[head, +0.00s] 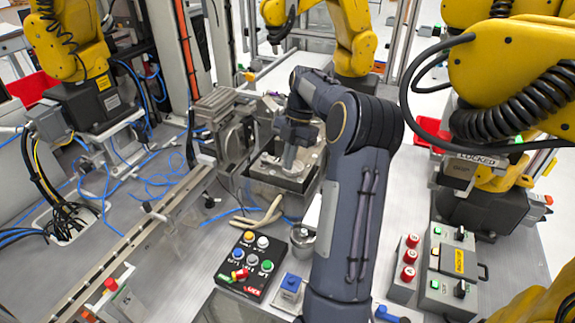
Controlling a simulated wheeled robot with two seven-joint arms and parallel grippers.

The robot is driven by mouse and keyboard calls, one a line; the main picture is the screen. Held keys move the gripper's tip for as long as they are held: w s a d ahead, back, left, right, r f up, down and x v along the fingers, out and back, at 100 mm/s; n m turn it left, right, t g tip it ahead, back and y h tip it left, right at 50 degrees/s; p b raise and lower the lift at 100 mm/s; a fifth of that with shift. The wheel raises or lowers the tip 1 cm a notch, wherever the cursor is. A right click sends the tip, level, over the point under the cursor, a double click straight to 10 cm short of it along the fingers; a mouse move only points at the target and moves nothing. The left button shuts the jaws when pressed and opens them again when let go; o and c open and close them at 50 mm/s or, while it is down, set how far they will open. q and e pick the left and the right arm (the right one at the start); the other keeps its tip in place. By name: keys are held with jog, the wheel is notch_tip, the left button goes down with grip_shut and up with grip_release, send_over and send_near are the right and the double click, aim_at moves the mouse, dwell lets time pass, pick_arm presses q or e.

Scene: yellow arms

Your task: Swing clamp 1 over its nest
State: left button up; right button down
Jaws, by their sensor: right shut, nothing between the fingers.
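My right arm comes up from the bottom centre and bends over at the top. My right gripper (289,158) points down over a square metal fixture (285,180), which looks like a nest. Its fingers are shut with nothing between them. The fingertips are at or just above the fixture's top plate; I cannot tell whether they touch it. I cannot make out clamp 1 clearly; the gripper and wrist cover part of the fixture. My left gripper is not in view.
A black button box (249,265) stands in front of the fixture, with a blue-topped block (290,283) and a metal pot (302,239) nearby. A rail (150,228) runs along the left. A grey control box (452,268) stands at right. Yellow robot arms (515,75) surround the table.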

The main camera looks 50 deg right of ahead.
jog(key=v, duration=0.6)
jog(key=shift+a, duration=0.1)
dwell(0.4)
